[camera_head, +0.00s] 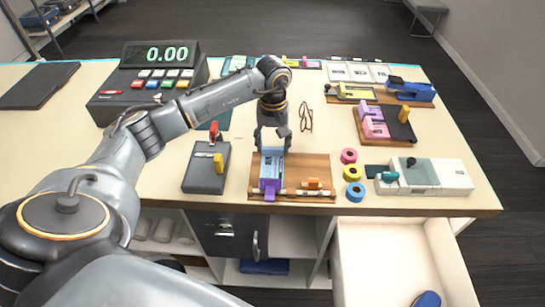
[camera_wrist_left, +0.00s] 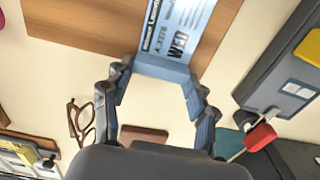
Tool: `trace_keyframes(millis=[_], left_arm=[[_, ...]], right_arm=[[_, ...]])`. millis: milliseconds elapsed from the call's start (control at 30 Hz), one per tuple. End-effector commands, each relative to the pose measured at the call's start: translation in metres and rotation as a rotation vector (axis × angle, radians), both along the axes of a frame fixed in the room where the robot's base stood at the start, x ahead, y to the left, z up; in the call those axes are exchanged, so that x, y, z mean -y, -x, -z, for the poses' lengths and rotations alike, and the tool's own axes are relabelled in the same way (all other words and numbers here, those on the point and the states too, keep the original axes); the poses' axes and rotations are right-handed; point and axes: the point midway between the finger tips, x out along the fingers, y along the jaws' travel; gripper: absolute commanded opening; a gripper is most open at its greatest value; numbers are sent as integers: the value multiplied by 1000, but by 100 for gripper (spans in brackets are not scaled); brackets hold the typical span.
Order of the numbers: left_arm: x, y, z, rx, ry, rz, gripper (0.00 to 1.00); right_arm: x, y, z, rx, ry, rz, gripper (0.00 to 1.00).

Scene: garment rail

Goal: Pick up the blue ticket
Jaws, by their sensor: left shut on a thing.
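The blue ticket (camera_head: 271,165), a light blue piece with dark print, lies at the left of a wooden board (camera_head: 321,164) near the front of the counter. My left gripper (camera_head: 272,147) reaches down at its far end. In the left wrist view the printed ticket (camera_wrist_left: 178,30) shows close up, and the fingers of my left gripper (camera_wrist_left: 161,75) are on both sides of its near end, shut on it. A purple part (camera_head: 270,188) sits at the ticket's front end. Whether the ticket is clear of the board I cannot tell. My right gripper is not in view.
A dark grey device (camera_head: 205,172) stands left of the board. Pink, yellow and blue rolls (camera_head: 354,171) and a white machine (camera_head: 437,176) are to the right. Glasses (camera_head: 306,118) lie behind. A cash register (camera_head: 150,85) stands back left. An open drawer (camera_head: 380,260) juts out front right.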

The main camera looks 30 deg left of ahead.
Motion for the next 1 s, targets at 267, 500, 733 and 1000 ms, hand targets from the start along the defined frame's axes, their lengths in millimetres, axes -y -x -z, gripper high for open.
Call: trace_keyframes(millis=[267,500,733,1000], left_arm=[[0,-1,-7,3,1,0,45],[-1,-1,-50,7,-1,0,45],[0,-1,-90,3,1,0,45],[0,0,-115,0,0,0,45]], right_arm=[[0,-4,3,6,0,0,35],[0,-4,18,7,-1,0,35],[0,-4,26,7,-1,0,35],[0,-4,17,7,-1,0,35]])
